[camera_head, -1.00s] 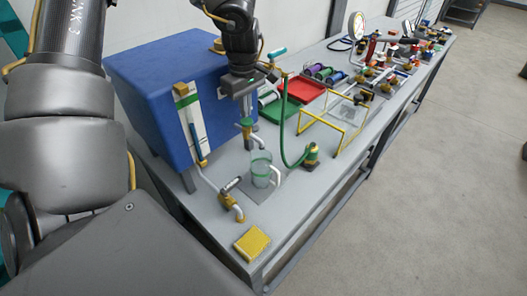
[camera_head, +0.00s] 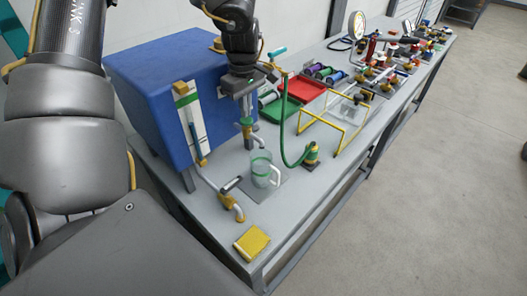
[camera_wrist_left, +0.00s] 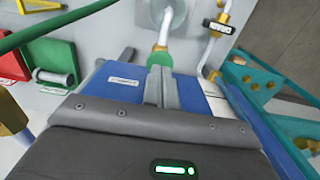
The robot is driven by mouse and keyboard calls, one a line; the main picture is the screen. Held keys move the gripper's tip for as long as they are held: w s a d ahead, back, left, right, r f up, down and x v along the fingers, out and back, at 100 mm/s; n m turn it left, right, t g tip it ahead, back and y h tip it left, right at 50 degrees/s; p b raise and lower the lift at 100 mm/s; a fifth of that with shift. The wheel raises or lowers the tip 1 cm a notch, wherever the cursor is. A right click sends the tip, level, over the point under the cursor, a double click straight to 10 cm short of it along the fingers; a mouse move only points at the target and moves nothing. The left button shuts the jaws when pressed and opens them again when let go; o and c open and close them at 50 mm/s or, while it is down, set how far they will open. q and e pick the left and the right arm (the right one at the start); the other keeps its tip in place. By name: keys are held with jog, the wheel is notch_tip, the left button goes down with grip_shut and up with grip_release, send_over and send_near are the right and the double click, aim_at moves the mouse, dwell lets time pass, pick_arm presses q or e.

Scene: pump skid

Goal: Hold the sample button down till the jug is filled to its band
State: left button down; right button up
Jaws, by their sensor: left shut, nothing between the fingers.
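The clear jug (camera_head: 262,172) with a green band and pale handle stands upright on a dark plate on the bench, under the sample spout (camera_head: 259,145). A green fitting (camera_head: 246,122) sits above the spout in front of the blue tank (camera_head: 165,85). My left gripper (camera_head: 246,112) is shut and empty, fingers pointing down, its tips at the green fitting. In the left wrist view the closed fingers (camera_wrist_left: 160,72) end beside the green fitting, with the jug (camera_wrist_left: 168,14) beyond. The button is hidden or cannot be told apart, as is the liquid level.
A yellow sponge-like block (camera_head: 252,243) lies at the near bench corner. A green hose (camera_head: 284,140) and yellow frame (camera_head: 335,125) stand right of the jug. Red (camera_head: 302,90) and green trays hold parts behind.

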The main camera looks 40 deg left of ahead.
pick_arm(q)
jog(key=shift+f+b, duration=0.95)
jog(key=shift+f, duration=0.15)
jog(key=shift+r, duration=0.15)
dwell(1.0)
jog(key=shift+r+p, duration=0.95)
jog(key=shift+r, duration=0.2)
jog(key=shift+f, duration=0.2)
jog(key=shift+f+b, duration=1.05)
jog(key=shift+b, duration=0.1)
dwell(2.2)
jog(key=shift+r+p, duration=0.95)
jog(key=shift+r, duration=0.3)
